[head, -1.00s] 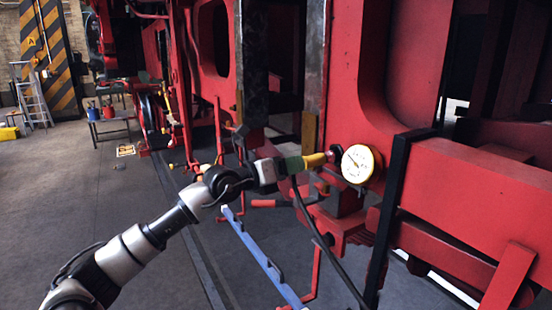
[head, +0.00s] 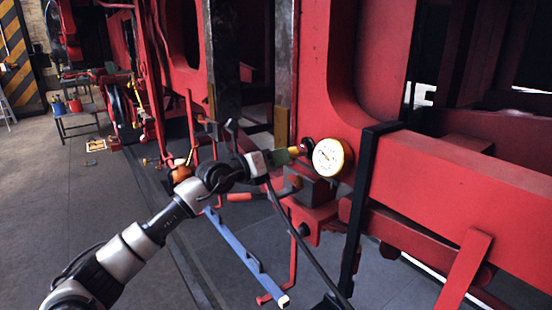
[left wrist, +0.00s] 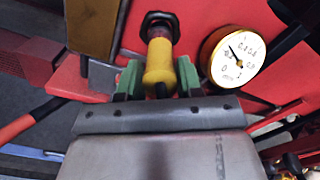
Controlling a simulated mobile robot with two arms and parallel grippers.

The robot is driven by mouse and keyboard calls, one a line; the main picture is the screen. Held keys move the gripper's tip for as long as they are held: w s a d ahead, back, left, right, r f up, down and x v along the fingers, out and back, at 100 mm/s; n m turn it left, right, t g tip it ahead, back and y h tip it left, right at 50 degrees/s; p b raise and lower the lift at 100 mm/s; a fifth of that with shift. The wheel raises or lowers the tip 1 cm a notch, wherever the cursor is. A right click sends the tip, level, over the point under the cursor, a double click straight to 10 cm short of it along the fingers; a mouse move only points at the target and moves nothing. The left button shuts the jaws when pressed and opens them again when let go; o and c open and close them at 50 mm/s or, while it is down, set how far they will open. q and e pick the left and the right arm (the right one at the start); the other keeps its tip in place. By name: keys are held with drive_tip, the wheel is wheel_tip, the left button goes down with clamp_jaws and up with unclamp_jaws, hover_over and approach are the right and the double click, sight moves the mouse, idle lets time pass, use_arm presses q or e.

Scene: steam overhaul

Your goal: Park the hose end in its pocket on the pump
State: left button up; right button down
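My left gripper (head: 291,152) has its green fingers on either side of the yellow hose end (left wrist: 159,64), seen in the left wrist view. They appear closed on it, below the dark ring of a fitting (left wrist: 159,27) on the red frame. The hose end's tip reaches that fitting; whether it is locked in cannot be told. The black hose (head: 297,236) hangs from below the gripper towards the floor. An orange rounded thing (head: 181,174) behind my left arm may be part of the pump; its pocket cannot be made out. My right gripper is out of view.
A round brass-rimmed gauge (head: 328,157) sits just right of the fitting. A black upright bar (head: 362,215) and a red beam (head: 470,180) stand at right. A blue bar (head: 240,247) slants below my arm.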

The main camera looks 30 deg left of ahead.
use_arm(q)
drive_tip(key=shift+c, duration=0.6)
drive_tip(key=shift+s+a+f, duration=0.1)
drive_tip(key=shift+s, duration=0.05)
drive_tip(key=b+v, duration=0.2)
drive_tip(key=v, duration=0.3)
drive_tip(key=shift+s, duration=0.1)
idle(0.6)
drive_tip(key=shift+a, duration=0.1)
idle(0.5)
